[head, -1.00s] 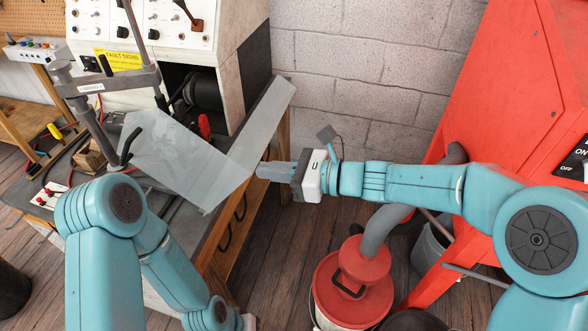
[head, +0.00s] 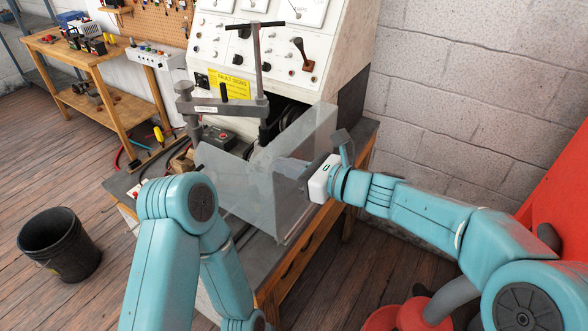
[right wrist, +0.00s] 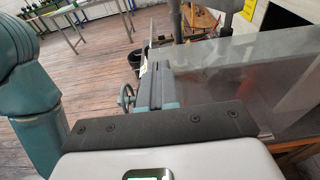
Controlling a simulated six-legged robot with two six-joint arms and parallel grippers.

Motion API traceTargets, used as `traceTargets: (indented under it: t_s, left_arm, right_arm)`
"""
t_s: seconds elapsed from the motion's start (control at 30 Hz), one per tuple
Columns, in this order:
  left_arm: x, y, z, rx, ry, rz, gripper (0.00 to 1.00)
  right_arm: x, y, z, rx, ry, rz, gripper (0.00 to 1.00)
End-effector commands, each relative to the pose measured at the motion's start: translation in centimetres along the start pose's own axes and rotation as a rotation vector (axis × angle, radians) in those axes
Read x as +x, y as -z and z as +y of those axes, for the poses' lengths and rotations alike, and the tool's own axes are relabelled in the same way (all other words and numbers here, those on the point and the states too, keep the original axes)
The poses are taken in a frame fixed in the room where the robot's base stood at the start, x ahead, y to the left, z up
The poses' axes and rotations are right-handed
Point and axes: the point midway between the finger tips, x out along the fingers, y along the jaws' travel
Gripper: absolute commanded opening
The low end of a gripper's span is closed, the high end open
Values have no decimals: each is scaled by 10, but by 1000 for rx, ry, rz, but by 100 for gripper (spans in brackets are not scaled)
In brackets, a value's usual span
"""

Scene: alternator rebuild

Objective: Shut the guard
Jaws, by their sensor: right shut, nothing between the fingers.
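The guard (head: 232,198) is a clear, bent panel in front of the test bench's opening, over the bench top. Its side panel (head: 318,130) rises at the right. My right gripper (head: 290,168) is shut and empty, at the guard's right side; its fingers look pale, as if seen through the panel. In the right wrist view the shut fingers (right wrist: 156,88) lie beside the clear guard (right wrist: 235,75), which fills the right of the picture. I cannot tell whether they touch it. My left arm is at the lower left; its gripper is out of view.
A grey clamp post with a crossbar (head: 225,105) stands left of the guard. The bench panel (head: 285,45) has knobs and a yellow sign. A black bucket (head: 60,245) stands on the floor at left. A red machine (head: 558,200) stands at right.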

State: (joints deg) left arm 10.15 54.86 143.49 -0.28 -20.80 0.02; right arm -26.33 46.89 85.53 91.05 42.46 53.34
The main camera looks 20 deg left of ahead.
Motion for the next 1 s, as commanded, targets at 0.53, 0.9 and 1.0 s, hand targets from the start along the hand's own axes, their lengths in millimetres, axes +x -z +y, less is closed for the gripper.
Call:
traceTargets:
  t_s: [0.53,0.9,1.0]
  left_arm:
    - [-1,0,0,1,0,-1,0]
    - [0,0,0,1,0,-1,0]
    - [0,0,0,1,0,-1,0]
  right_arm:
    - [3,-6,2,-4,-5,-11,0]
    - [-16,-3,-4,-4,-4,-11,0]
    - [-23,0,-6,-2,-5,-9,0]
